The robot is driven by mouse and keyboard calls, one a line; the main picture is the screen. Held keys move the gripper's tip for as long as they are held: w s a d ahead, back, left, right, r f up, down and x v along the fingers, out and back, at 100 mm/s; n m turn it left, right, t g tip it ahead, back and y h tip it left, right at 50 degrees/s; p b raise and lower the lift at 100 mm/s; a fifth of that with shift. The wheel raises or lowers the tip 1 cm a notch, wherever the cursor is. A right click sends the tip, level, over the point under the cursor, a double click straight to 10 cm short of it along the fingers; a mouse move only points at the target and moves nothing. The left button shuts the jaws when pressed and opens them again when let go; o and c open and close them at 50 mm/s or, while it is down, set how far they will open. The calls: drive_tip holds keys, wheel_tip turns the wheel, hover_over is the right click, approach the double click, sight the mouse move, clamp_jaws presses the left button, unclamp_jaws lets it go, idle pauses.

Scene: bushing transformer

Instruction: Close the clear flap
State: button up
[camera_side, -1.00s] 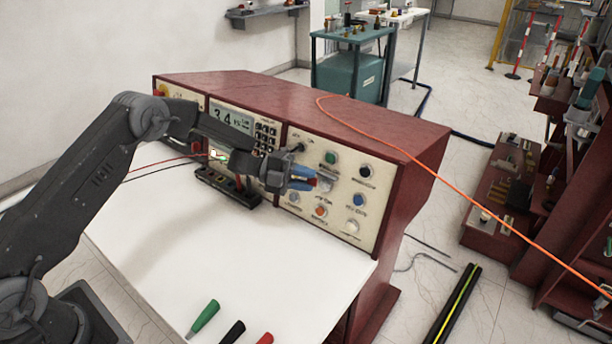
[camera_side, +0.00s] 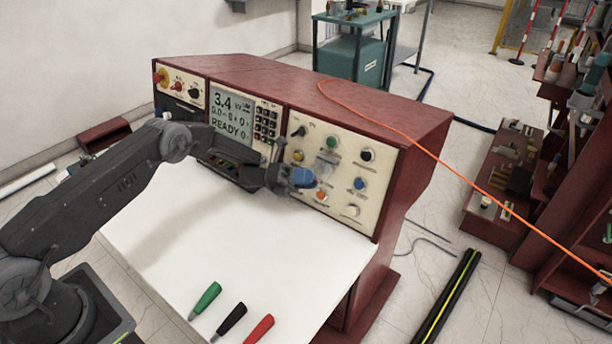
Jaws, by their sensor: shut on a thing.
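The clear flap (camera_side: 326,164) is a small greyish see-through piece on the right section of the cream control panel (camera_side: 372,190). Its lower left part lies behind or against my gripper, and its exact angle is too small to tell. My gripper (camera_side: 305,179), with blue fingertips, is at the panel, just below and left of the flap's visible part. It is shut on the flap's edge, though the contact itself is hard to see.
Coloured buttons and knobs surround the flap, including a green one (camera_side: 332,143) and an orange one (camera_side: 321,196). A display (camera_side: 230,115) is to the left. An orange cable (camera_side: 425,150) crosses the console top. Three coloured probes (camera_side: 232,318) lie on the white tabletop (camera_side: 255,250).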

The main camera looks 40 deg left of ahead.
drive_tip(key=shift+w+f+m+g+h, duration=0.15)
drive_tip(key=shift+f+m+g+h, duration=0.1)
drive_tip(key=shift+m, duration=0.3)
drive_tip(key=shift+w+f+m+g+h, duration=0.15)
drive_tip(key=shift+m+g+h, duration=0.1)
drive_tip(key=shift+m, duration=0.3)
drive_tip(key=o, duration=0.9)
drive_tip(key=s+a+r, duration=0.1)
drive_tip(key=a+r, duration=0.2)
drive_tip(key=s+a+r, duration=0.2)
drive_tip(key=a+r, duration=0.2)
drive_tip(key=s+a+r, duration=0.1)
drive_tip(key=a+r, duration=0.2)
drive_tip(key=r, duration=0.1)
drive_tip(key=shift+s+a, duration=0.3)
drive_tip(key=shift+a, duration=0.1)
